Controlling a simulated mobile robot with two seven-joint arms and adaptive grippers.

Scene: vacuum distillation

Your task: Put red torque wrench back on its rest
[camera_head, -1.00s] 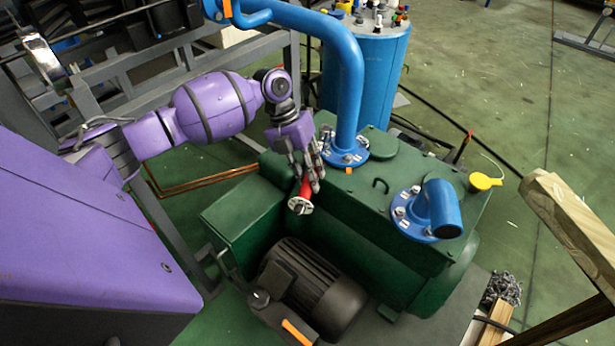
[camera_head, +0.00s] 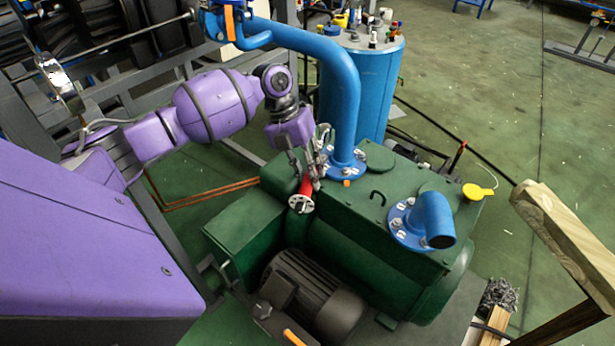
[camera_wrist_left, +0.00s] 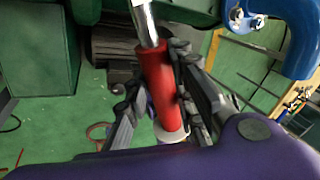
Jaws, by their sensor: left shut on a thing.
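The red torque wrench (camera_head: 306,185) is held in my left gripper (camera_head: 307,172), with its round pale end facing the head camera. In the left wrist view the red handle (camera_wrist_left: 160,80) lies between the dark fingers (camera_wrist_left: 155,105), which are shut on it. A silver shaft runs out at the top and a pale ring shows at the lower end. The wrench is over the green pump housing (camera_head: 345,235) in the head view; I cannot tell whether it touches it. I cannot make out the wrench's rest. My right gripper is not in view.
A blue pipe (camera_head: 347,100) rises from a bolted flange close right of my left gripper. A blue elbow (camera_head: 432,217) stands farther right on the housing. A black motor (camera_head: 310,295) sits in front, a blue tank (camera_head: 367,80) behind. A wooden beam (camera_head: 565,230) is at the right.

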